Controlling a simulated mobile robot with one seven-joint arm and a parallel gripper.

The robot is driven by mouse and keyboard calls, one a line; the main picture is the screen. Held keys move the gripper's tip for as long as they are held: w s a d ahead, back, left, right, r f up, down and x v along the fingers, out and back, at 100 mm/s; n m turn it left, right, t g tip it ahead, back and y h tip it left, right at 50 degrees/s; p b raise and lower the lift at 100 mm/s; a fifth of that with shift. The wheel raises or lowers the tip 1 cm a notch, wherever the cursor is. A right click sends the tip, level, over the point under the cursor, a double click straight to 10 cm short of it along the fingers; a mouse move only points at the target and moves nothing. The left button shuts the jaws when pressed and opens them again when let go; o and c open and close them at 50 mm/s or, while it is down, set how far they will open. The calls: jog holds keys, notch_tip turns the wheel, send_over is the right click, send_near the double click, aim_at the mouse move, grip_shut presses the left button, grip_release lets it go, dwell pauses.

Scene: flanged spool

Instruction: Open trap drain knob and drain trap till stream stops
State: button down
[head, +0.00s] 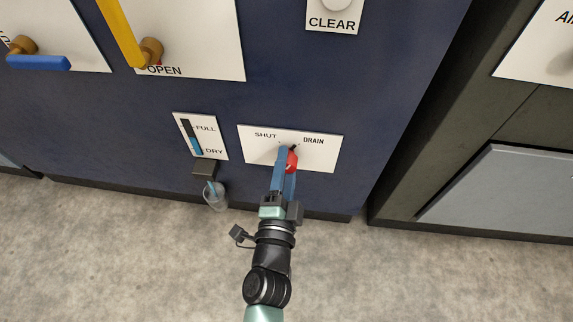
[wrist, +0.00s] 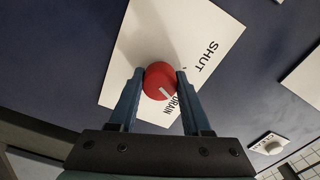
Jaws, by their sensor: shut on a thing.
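The red drain knob (head: 292,161) is on a white plate (head: 323,156) marked SHUT and DRAIN, low on the blue cabinet. My gripper (head: 285,155) is shut on it. In the wrist view, the knob (wrist: 160,80) sits between the two blue fingers, and its white line points toward DRAIN. In the head view, the fingers hide part of the knob. Left of the plate is a FULL–DRY gauge (head: 202,139) with blue in its lower part. Under it, a dark spout (head: 204,168) stands over a clear cup (head: 219,201). A thin blue stream shows at the cup.
Above are a yellow lever (head: 120,32) by OPEN, a blue lever (head: 38,62), and a CLEAR button plate (head: 333,22). A dark grey cabinet (head: 455,120) stands to the right. The concrete floor (head: 120,250) in front is clear.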

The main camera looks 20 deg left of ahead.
jog(key=shift+m, duration=1.1)
jog(key=shift+c, duration=1.8)
grip_release()
jog(key=p+v, duration=0.2)
jog(key=v, duration=1.1)
